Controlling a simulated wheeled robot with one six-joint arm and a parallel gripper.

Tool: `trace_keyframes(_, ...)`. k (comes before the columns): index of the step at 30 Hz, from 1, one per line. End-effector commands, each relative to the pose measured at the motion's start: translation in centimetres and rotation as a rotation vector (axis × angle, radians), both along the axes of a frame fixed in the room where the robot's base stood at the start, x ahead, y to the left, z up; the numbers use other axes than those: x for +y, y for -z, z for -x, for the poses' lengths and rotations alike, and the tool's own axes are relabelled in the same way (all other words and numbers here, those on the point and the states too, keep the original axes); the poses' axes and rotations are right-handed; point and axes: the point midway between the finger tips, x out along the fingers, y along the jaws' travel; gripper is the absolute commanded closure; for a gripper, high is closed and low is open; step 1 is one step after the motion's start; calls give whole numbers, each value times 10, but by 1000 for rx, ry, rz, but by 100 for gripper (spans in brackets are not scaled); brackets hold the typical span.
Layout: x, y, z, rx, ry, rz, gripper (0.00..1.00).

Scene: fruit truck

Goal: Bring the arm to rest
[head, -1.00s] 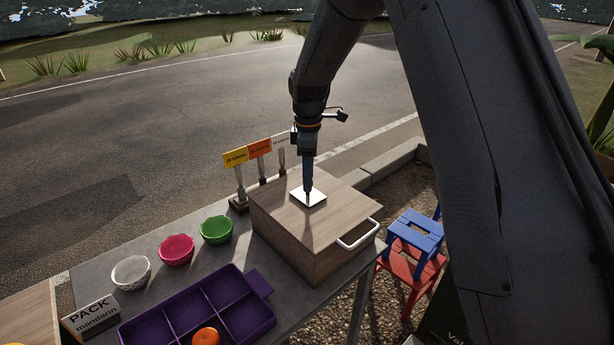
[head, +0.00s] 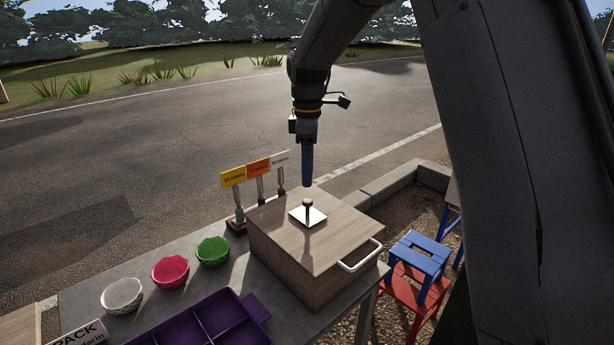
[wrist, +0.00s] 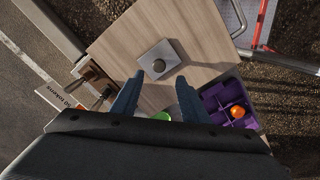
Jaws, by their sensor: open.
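My arm reaches down from the top of the head view.
On the grey table (head: 95,285) stand a white bowl (head: 121,295), a pink bowl (head: 170,272) and a green bowl (head: 212,251). A purple tray (head: 190,325) lies in front. An orange fruit (wrist: 237,112) is in the tray. Sign cards (head: 258,168) stand behind; a blue stool (head: 420,255) is right.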

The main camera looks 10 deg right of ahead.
Motion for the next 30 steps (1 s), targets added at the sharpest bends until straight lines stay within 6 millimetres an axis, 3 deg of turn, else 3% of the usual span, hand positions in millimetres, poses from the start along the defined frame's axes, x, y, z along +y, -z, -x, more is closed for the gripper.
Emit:
trace_keyframes(7, -4, 2, 6, -3, 35, 0, 59)
trace_keyframes(11, -21, 15, 33, -15, 199, -4, 59)
trace_keyframes(18, -67, 57, 132, -61, 743, -31, 59)
trace_keyframes(24, -92, 90, 216, -92, 1148, -64, 59)
trace_keyframes(27, -98, 101, 244, -99, 1278, -77, 59)
trace_keyframes(30, -99, 107, 260, -104, 1353, -85, 59)
